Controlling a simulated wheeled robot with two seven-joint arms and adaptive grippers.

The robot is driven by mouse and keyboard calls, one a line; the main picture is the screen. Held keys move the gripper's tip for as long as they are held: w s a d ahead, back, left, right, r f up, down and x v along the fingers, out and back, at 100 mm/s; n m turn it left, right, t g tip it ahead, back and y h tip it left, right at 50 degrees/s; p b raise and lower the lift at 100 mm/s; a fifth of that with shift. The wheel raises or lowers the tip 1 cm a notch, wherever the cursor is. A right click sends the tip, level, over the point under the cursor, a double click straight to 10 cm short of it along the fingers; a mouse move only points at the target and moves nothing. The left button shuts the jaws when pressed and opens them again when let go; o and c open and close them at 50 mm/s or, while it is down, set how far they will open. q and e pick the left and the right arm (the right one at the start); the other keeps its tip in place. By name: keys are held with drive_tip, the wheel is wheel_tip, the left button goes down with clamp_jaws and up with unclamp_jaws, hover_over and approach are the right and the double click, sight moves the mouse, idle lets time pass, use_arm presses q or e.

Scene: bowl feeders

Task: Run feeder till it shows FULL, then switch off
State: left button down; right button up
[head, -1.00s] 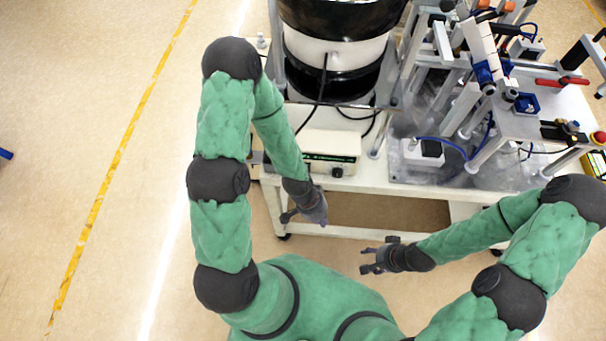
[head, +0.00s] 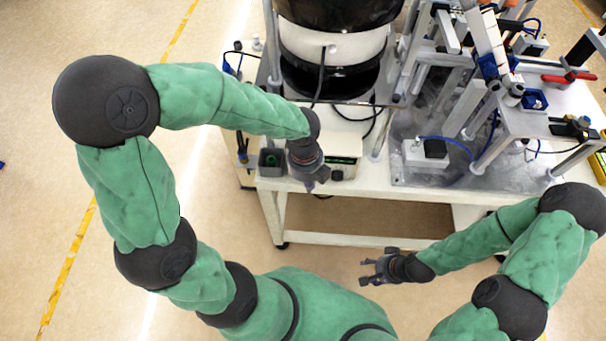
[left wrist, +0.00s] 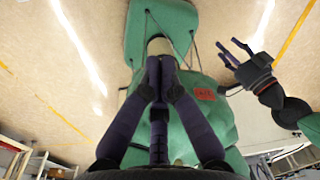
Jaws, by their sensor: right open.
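The feeder (head: 340,50) is a large black and white drum at the back of the white bench. Its controller box (head: 346,141) stands in front, with a green panel strip (head: 343,160) and a dark knob (head: 337,175) on its front. My left gripper (head: 318,184) is in front of the left part of this box and hides much of its panel. I cannot tell whether it touches the box. In the left wrist view its fingers (left wrist: 160,68) come together at the tips, with nothing clearly held. My right gripper (head: 370,268) is open and empty, below the bench edge. I cannot read any display.
A small dark square box (head: 271,162) with a green ring sits left of the controller. A white box (head: 425,154) with cables and a metal-framed machine (head: 470,80) fill the right of the bench. Floor at the left is clear.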

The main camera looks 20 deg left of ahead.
use_arm(q)
drive_tip(key=a+r+m, duration=0.1)
drive_tip(key=r+m, duration=0.1)
drive_tip(key=m, duration=0.1)
drive_tip(key=a+r+m+y+b, duration=0.1)
drive_tip(key=r, duration=0.1)
drive_tip(key=shift+a+m, duration=0.3)
drive_tip(key=shift+f, duration=0.1)
wheel_tip(320, 180, down, 10)
drive_tip(key=b, duration=0.5)
drive_tip(key=w, duration=0.1)
drive_tip(key=w+a+r, duration=0.1)
drive_tip(key=w+b, duration=0.1)
drive_tip(key=w, duration=0.1)
drive_tip(key=shift+a+r, duration=0.2)
drive_tip(key=shift+r, duration=0.05)
